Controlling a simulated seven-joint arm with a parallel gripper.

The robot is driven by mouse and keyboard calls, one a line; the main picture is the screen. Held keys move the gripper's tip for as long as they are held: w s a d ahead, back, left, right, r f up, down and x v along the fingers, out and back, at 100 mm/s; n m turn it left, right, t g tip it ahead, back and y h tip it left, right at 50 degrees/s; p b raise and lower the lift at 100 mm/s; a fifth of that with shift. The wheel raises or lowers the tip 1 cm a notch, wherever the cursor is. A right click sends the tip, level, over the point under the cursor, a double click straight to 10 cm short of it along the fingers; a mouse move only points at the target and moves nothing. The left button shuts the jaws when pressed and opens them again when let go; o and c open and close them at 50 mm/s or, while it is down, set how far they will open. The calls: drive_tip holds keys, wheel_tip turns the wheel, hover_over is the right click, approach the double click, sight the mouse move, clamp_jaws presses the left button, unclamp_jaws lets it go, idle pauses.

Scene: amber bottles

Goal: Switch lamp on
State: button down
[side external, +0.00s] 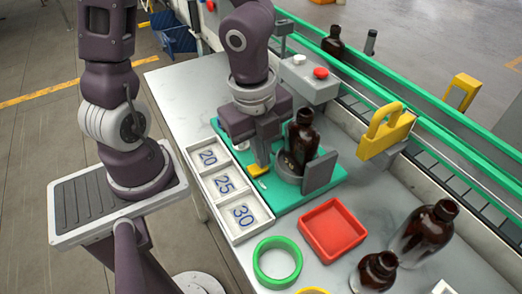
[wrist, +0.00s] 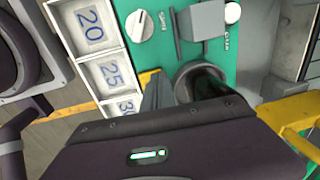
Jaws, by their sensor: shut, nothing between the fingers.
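My gripper (side external: 257,158) is shut and empty, pointing down over the left part of a green board (side external: 297,201). Its grey fingers also show in the wrist view (wrist: 158,95). A small yellow piece (side external: 258,170) is right beside the fingertips; I cannot tell whether they touch. A white knob (wrist: 139,26) is on the board, mostly hidden behind my gripper in the side view. A brown bottle (side external: 303,138) stands upright in a round grey holder (side external: 287,174), with an upright dark grey panel (side external: 320,173) to its right. I cannot tell which part is the lamp or whether it is lit.
A tray marked 20, 25, 30 (side external: 232,235) lies left of the board. A red tray (side external: 331,231), a green ring (side external: 258,268) and brown bottles (side external: 427,228) are in front. A grey box with red and white buttons (side external: 311,80) and a conveyor (side external: 420,110) are behind.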

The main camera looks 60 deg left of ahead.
idle(0.3)
drive_tip(key=shift+s+r, duration=0.1)
drive_tip(key=shift+s, duration=0.65)
drive_tip(key=shift+a+r, duration=0.1)
drive_tip(key=shift+r, duration=0.4)
wheel_tip(320, 180, up, 13)
drive_tip(key=s, duration=0.2)
